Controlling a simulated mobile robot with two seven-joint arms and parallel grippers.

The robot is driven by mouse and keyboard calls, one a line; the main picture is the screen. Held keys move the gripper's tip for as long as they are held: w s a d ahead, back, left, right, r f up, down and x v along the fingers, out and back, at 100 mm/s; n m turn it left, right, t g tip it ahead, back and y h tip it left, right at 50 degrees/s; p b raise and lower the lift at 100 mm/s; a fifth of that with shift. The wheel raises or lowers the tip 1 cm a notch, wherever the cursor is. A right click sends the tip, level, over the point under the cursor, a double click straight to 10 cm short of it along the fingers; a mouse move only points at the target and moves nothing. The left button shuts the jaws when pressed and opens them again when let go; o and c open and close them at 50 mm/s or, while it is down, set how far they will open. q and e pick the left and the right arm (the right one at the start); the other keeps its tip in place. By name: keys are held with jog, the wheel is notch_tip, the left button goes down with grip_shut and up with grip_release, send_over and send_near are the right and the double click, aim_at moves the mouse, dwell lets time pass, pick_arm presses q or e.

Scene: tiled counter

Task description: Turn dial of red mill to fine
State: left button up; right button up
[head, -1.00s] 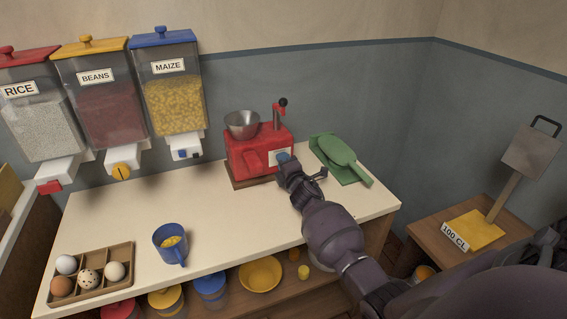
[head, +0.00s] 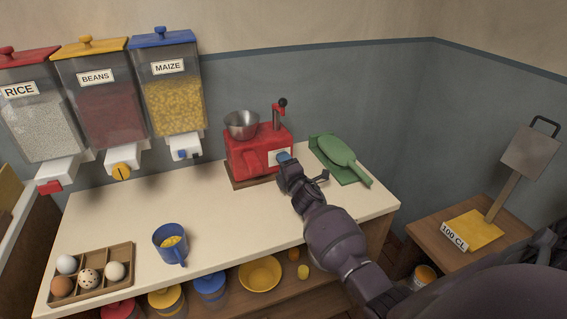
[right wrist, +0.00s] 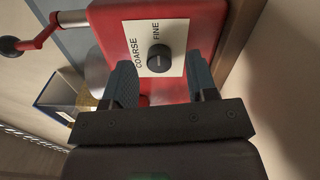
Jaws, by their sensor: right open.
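The red mill (head: 250,150) stands on a wooden base at the back of the counter, with a metal hopper on top and a crank. In the right wrist view, the mill's black dial (right wrist: 159,58) sits on a cream plate (right wrist: 174,36) marked COARSE on the left and FINE on the right. A pale line shows on the dial; which end is the pointer is hard to tell. My right gripper (right wrist: 162,75) is open, its blue-grey fingers on either side of the dial and apart from it. In the head view the right gripper (head: 285,160) hides the dial. My left gripper is out of view.
A blue mug (head: 168,245) and an egg tray (head: 112,287) stand at the front left. Rice, beans and maize dispensers (head: 172,100) hang on the wall.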

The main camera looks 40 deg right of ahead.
jog(key=p+v, duration=0.1)
jog(key=v, duration=0.8)
jog(key=shift+s, duration=0.3)
jog(key=shift+f, duration=0.1)
